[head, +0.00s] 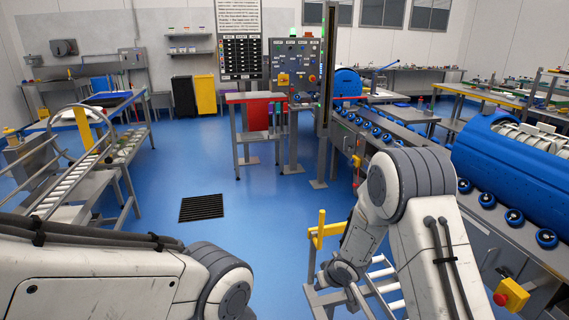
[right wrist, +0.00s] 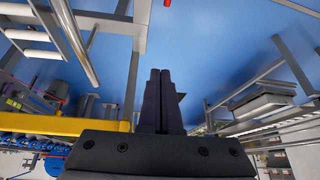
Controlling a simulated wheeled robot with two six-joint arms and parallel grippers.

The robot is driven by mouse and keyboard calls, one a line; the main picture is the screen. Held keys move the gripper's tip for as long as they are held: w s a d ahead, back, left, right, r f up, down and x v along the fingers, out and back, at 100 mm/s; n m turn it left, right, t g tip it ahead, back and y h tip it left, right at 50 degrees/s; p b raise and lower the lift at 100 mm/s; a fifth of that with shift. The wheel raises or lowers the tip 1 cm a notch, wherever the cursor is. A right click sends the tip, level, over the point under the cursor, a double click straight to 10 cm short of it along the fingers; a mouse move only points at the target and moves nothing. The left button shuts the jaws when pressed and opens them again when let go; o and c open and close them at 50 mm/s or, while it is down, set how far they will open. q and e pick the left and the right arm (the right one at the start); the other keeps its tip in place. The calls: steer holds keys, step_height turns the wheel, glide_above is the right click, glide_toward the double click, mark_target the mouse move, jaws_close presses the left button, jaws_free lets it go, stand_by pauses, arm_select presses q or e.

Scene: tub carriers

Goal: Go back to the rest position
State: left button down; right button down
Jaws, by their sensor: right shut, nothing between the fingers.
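My right arm comes in at the lower right of the head view, bent at the elbow, its forearm pointing down toward the roller frame. In the right wrist view my right gripper (right wrist: 160,76) has its two dark fingers together with nothing between them. The fingers point out over blue floor and metal frames. My left arm crosses the lower left of the head view. Its gripper is outside the picture.
A yellow-ended roller frame (head: 317,232) stands close beside my right forearm. A blue tub-shaped machine (head: 520,160) lies on the line at right. A roller rack (head: 70,180) stands at left. Blue floor (head: 270,215) with a black grate (head: 201,207) lies open in the middle.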

steer(key=s+a+r+n+g+h+p, duration=0.1)
steer(key=s+a+r, duration=0.1)
steer(key=s+r, duration=0.5)
steer(key=s+a+r+h, duration=0.1)
steer(key=s+a+r, duration=0.2)
steer(key=s+r, duration=0.35)
steer(key=s+r+n+g, duration=0.1)
steer(key=s+r, duration=0.2)
steer(key=s, duration=0.4)
steer(key=s+r+g, duration=0.1)
steer(key=s+r, duration=0.2)
steer(key=s, duration=0.3)
steer(key=s+a+r+n+g+p, duration=0.1)
steer(key=s+r+g, duration=0.1)
steer(key=s, duration=0.5)
steer(key=shift+s+r+n+y, duration=0.3)
steer(key=shift+s+r+y, duration=0.1)
steer(key=shift+r, duration=0.1)
